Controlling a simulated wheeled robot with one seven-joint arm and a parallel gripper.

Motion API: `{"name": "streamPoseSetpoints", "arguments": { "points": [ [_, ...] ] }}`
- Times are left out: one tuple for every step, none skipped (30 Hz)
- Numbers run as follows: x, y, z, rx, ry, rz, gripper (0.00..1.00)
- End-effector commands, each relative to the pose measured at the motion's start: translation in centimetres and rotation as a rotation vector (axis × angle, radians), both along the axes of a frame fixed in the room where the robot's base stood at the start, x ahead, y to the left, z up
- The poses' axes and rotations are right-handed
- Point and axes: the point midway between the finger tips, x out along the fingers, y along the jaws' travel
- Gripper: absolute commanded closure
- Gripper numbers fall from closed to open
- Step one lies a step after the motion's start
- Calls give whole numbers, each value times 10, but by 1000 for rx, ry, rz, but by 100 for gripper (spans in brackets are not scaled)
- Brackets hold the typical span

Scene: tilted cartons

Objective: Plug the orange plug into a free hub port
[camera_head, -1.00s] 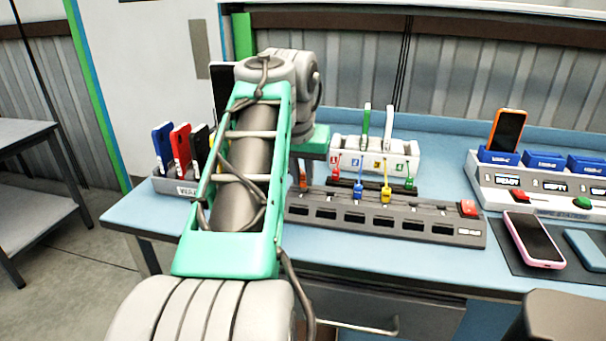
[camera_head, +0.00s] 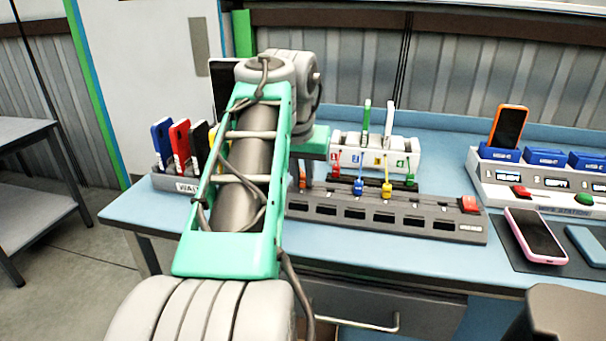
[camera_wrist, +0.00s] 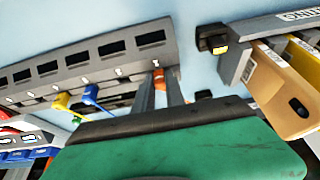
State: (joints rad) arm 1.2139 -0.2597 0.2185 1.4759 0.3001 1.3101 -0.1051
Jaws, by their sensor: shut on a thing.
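The orange plug (camera_wrist: 159,77) is between the two fingers of my gripper (camera_wrist: 160,88), which is shut on it. It is close to the hub's end at the right of the wrist view; I cannot tell if it touches the hub. In the head view the orange plug (camera_head: 302,181) shows small beside my arm, and my gripper (camera_head: 309,168) is partly hidden. The grey hub (camera_head: 385,225) lies on the bench with several dark slots along its front. Blue (camera_head: 359,187) and yellow (camera_head: 387,189) plugs with cables stand behind its slots, with a green plug (camera_head: 411,180) to the right.
A white numbered cable box (camera_head: 376,156) stands behind the hub. A rack of coloured phones (camera_head: 176,183) is left of my arm. A white phone station (camera_head: 540,190) and a pink phone (camera_head: 534,236) are at the right. The front bench strip is clear.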

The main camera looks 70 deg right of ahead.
Motion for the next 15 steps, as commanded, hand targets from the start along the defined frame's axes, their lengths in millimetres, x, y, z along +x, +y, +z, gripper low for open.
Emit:
{"name": "streamPoseSetpoints", "arguments": {
  "points": [
    [0,0,-1,4,2,0,100],
    [0,0,-1,3,0,0,100],
    [0,0,-1,3,0,0,100],
    [0,0,-1,3,0,0,100],
    [0,0,-1,3,0,0,100],
    [0,0,-1,3,0,0,84],
    [0,0,-1,3,0,0,82],
    [0,0,-1,3,0,0,79],
    [0,0,-1,3,0,0,76],
    [0,0,-1,2,0,0,73],
    [0,0,-1,2,0,0,71],
    [0,0,-1,2,0,0,68],
    [0,0,-1,2,0,0,65],
    [0,0,0,1,0,0,63],
    [0,0,0,1,0,0,59]
  ]
}}
